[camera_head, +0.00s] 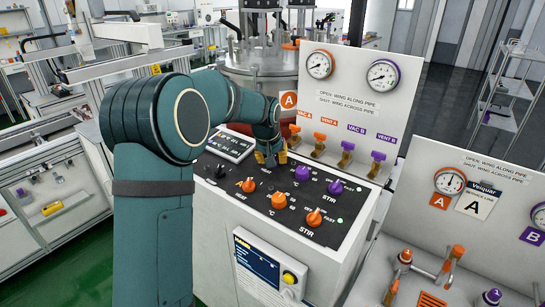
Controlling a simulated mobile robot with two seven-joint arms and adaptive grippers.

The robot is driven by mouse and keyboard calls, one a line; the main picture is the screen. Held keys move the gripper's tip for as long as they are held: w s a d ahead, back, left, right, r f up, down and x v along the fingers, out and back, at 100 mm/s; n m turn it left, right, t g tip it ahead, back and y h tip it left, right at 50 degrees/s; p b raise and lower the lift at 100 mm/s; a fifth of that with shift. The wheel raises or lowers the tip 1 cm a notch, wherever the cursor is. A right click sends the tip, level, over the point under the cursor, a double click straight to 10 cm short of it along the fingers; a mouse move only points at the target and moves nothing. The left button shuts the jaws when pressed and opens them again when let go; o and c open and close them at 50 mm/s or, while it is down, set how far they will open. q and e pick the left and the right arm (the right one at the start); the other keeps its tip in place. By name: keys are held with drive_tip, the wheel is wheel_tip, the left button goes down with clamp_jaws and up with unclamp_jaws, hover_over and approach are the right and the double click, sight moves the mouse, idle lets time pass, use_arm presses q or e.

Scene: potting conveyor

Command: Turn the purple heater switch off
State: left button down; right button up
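A black control panel (256,207) on a white cabinet carries a front row of orange controls and a back row of purple ones. The purple row shows a round knob (303,173) and a pointer knob (336,187) by the STIR label. My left gripper (270,160) points down at the left end of the purple row, left of the round purple knob. It hides that spot, so I cannot see the purple heater switch or its position. Whether the fingers are closed on it is unclear. The orange heater switch (246,185) is in front. My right gripper is not in view.
An orange round knob (279,201) and orange pointer knob (314,217) sit close in front. A black knob (220,171) is at left. A white upright gauge board (349,97) with several valves stands behind. A boxed display unit (268,271) hangs on the cabinet front.

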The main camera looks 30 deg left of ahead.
use_arm(q)
drive_tip(key=shift+s+f, duration=0.1)
drive_tip(key=shift+f, duration=0.15)
drive_tip(key=c, duration=0.6)
unclamp_jaws()
drive_tip(key=shift+r, duration=0.1)
drive_tip(key=shift+r, duration=0.5)
drive_tip(key=v, duration=1.1)
drive_tip(key=shift+s, duration=0.15)
